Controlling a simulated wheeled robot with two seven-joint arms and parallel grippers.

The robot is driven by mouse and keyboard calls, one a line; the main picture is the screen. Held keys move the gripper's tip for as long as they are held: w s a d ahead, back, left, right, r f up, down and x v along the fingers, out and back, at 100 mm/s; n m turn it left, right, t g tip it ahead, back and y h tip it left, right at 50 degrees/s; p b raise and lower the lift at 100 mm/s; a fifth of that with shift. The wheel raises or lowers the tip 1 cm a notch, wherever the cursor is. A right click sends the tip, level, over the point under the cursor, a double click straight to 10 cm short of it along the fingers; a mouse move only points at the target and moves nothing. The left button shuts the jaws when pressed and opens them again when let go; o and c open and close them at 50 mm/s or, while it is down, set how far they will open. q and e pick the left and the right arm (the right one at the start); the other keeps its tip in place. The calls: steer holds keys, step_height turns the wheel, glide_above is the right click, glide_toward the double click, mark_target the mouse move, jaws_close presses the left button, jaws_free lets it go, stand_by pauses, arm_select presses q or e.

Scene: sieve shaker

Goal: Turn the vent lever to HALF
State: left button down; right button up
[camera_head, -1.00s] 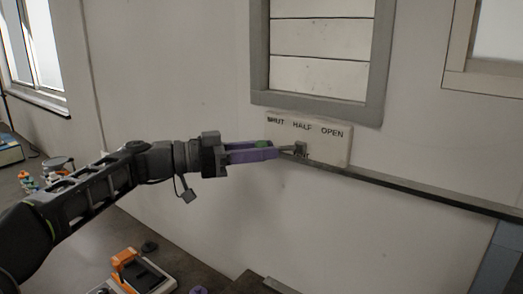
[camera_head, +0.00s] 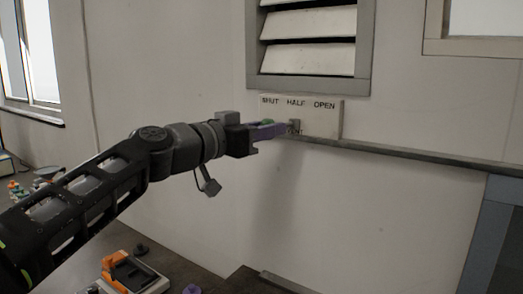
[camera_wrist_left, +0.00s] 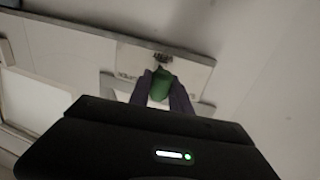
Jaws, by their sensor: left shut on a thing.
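The vent plate (camera_head: 320,118) on the wall reads SHUT, HALF and OPEN from left to right. The vent lever's grey pivot (camera_head: 294,126) sits low on the plate. My left gripper (camera_head: 279,129) has its purple fingers at the lever, left of the pivot and in front of the plate. In the left wrist view, the fingers are shut on the lever's green grip (camera_wrist_left: 161,85), with the pivot (camera_wrist_left: 163,59) just beyond. The fingers hide most of the lever, so which label it matches is unclear. The louvre (camera_head: 308,56) above has tilted slats with dark gaps between them.
A grey rail (camera_head: 430,157) runs along the wall to the right of the plate. An orange and white device (camera_head: 130,272) stands on the dark bench at the lower left. A blue-grey frame (camera_head: 493,235) is at the right. The wall below the plate is clear.

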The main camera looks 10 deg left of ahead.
arm_select(q)
steer(key=shift+s+d+f+n+t+y, duration=0.1)
steer(key=shift+s+d+n+t+y, duration=0.1)
steer(key=shift+d+n+t+y, duration=0.15)
steer(key=shift+s+d, duration=0.1)
steer(key=shift+d, duration=0.1)
steer(key=shift+b, duration=0.3)
steer(key=shift+s+d, duration=0.15)
steer(key=shift+d, duration=0.1)
steer(key=c, duration=1.2)
jaws_free()
